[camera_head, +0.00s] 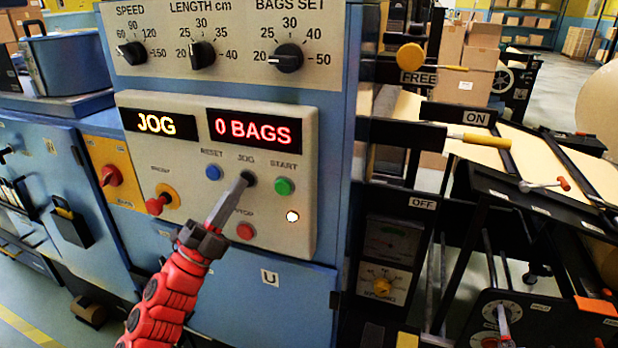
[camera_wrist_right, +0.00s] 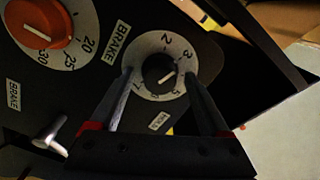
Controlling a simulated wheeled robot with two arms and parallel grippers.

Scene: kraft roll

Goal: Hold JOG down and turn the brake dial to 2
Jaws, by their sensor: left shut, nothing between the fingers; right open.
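My left gripper (camera_head: 245,183) is shut with its tip on the JOG button, below the JOG label on the grey panel (camera_head: 305,180). The tip covers most of that button. The brake dial (camera_wrist_right: 158,70) is a dark knob on a white numbered ring, beside a BRAKE label in the right wrist view. The dial area is at the lower right (camera_head: 499,308) in the head view.
RESET (camera_head: 212,172), START (camera_head: 284,186) and a red button (camera_head: 245,231) sit close around the left gripper. A red knob (camera_wrist_right: 42,22) with its own scale is beside the brake dial. Yellow-handled levers (camera_head: 487,140) stand out at the right.

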